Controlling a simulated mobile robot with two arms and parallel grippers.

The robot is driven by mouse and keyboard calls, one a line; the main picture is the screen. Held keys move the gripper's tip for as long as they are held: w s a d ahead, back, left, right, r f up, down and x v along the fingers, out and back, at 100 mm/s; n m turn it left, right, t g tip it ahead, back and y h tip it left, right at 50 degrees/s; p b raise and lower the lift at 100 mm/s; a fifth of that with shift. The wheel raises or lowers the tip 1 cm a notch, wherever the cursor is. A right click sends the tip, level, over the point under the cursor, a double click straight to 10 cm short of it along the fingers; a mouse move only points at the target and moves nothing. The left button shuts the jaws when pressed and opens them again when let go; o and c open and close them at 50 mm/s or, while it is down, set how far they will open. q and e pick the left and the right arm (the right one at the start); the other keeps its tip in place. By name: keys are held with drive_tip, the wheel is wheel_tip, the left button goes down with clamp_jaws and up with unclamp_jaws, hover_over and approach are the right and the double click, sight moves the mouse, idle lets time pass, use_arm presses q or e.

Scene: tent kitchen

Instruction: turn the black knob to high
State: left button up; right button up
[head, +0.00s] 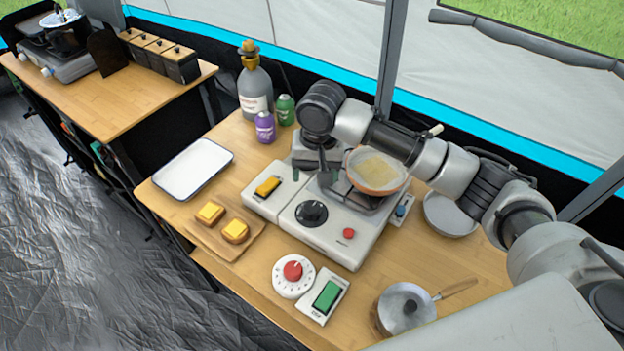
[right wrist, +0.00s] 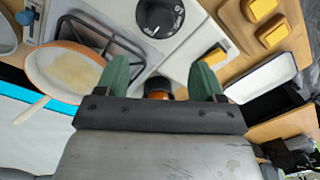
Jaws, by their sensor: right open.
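The black knob (head: 311,213) is a round dial on the front of the white stove (head: 327,241). In the right wrist view the knob (right wrist: 160,17) shows at the top centre, with white markings around it; which setting it points to is too small to tell. My right gripper (head: 312,174) is above the stove, behind the knob and apart from it. In the right wrist view its green fingertips (right wrist: 160,75) are spread, with the knob beyond them. Nothing is held. My left gripper is not in view.
An orange-rimmed pan (head: 378,187) sits on the stove just right of my gripper. A yellow switch (head: 267,186) and a red button (head: 348,232) flank the knob. Bottles (head: 255,90) stand behind.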

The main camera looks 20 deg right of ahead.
sight(312, 205)
drive_tip(key=shift+s+a+f, duration=0.2)
drive_tip(key=shift+s+f, duration=0.35)
drive_tip(key=shift+f, duration=0.25)
wheel_tip(312, 205, down, 3)
drive_tip(key=shift+s+a+f, duration=0.1)
drive_tip(key=shift+f, duration=0.05)
drive_tip(key=f, duration=0.5)
drive_tip(key=shift+w+a+f+p, duration=0.1)
drive_tip(key=shift+w+p, duration=0.15)
drive_tip(key=shift+p, duration=0.1)
drive_tip(key=shift+f, duration=0.15)
drive_tip(key=shift+c, duration=0.6)
drive_tip(key=c, duration=0.8)
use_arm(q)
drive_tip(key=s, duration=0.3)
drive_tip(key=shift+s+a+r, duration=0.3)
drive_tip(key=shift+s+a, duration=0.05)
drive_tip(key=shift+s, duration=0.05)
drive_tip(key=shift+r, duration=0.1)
